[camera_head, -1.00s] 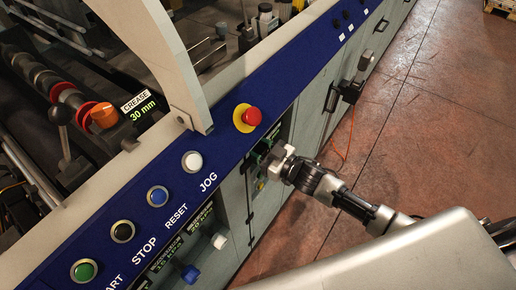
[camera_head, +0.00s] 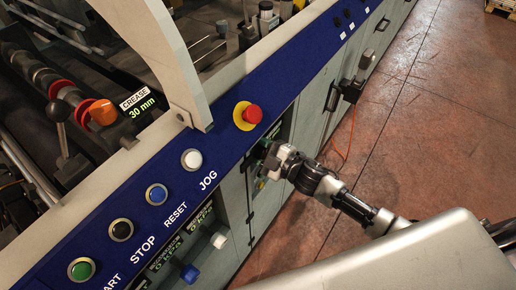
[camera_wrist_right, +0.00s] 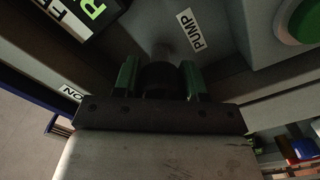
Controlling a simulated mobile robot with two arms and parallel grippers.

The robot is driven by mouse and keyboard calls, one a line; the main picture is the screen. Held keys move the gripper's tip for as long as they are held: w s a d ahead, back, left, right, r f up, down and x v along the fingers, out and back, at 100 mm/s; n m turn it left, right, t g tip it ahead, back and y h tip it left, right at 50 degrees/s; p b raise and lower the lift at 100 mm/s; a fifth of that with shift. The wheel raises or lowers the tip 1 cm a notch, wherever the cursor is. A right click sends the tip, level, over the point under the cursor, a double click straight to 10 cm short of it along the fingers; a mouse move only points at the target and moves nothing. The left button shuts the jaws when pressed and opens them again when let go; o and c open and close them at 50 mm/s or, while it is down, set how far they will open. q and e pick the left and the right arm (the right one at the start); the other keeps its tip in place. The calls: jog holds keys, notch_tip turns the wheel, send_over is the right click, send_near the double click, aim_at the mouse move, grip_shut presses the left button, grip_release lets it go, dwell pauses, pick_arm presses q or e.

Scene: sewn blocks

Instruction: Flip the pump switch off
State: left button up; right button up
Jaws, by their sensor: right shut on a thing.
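The PUMP label (camera_wrist_right: 191,30) shows at the top of the right wrist view. Below it, a dark, rounded switch part (camera_wrist_right: 161,78) sits between the two green fingertips of my right gripper (camera_wrist_right: 159,82). The gripper is shut on this part. A white label with the letters O and N (camera_wrist_right: 73,93) is at the left. In the head view, my right gripper (camera_head: 268,158) is at the machine's front face, below the red emergency button (camera_head: 252,115). The switch is hidden there by the gripper. My left gripper is not in view.
The blue panel (camera_head: 128,206) carries green, black, blue and white buttons. Below it are two pressure displays (camera_head: 168,252) reading 0 kPa, a blue knob (camera_head: 190,273) and a white knob (camera_head: 219,241). An orange cable (camera_head: 349,140) hangs at the right. The red floor is clear.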

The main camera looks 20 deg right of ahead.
jog(key=shift+n, duration=0.6)
jog(key=o, duration=0.9)
jog(key=shift+s, duration=0.1)
jog(key=b+v, duration=0.1)
jog(key=v, duration=0.9)
jog(key=shift+s+d+b, duration=0.3)
